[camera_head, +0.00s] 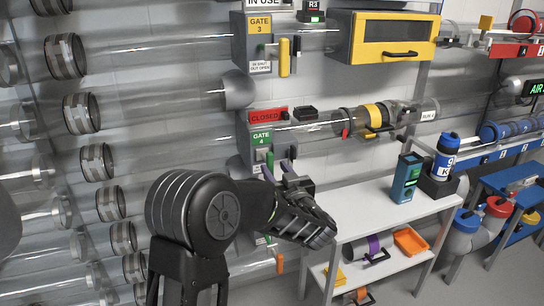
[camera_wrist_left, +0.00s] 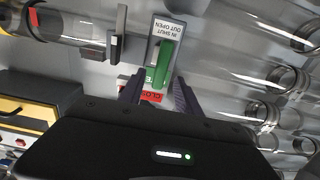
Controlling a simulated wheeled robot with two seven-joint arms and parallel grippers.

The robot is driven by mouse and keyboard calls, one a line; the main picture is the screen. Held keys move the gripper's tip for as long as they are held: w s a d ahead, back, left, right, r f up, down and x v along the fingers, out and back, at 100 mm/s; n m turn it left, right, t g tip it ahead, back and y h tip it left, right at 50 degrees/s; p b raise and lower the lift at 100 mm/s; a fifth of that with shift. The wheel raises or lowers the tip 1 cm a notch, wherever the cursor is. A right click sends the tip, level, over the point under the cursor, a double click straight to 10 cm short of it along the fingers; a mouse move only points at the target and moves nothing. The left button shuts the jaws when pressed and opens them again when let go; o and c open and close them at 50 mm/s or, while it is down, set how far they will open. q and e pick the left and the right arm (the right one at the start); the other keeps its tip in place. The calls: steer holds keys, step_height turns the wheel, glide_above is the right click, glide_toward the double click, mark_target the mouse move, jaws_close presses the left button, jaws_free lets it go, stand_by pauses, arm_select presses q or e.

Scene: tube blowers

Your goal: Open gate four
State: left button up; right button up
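Gate four is a grey box with a green "GATE 4" label (camera_head: 262,139) on the clear tube. A red "CLOSED" sign (camera_head: 268,116) is above it. Its green handle (camera_wrist_left: 163,62) shows in the left wrist view, beside a plate reading "IN SHUT OUT OPEN" (camera_wrist_left: 175,28). My left gripper (camera_head: 278,168) is at the front of this box. Its two purple fingers are apart, and the handle lies between or just beyond the fingertips (camera_wrist_left: 158,82). I cannot tell whether they touch it. In the head view my gripper partly hides the handle. My right gripper is out of view.
Gate three (camera_head: 260,38) with a yellow handle (camera_head: 284,57) is above. A yellow-framed cabinet (camera_head: 388,38) is to its right. Below, a white bench (camera_head: 365,215) holds a teal box (camera_head: 405,178) and a blue bottle (camera_head: 446,156). Clear tubes run along the wall.

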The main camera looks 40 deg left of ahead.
mark_target(266, 160)
arm_select(q)
steer(key=shift+x, duration=3.9)
steer(key=shift+f, duration=0.1)
steer(key=shift+c, duration=0.2)
jaws_close()
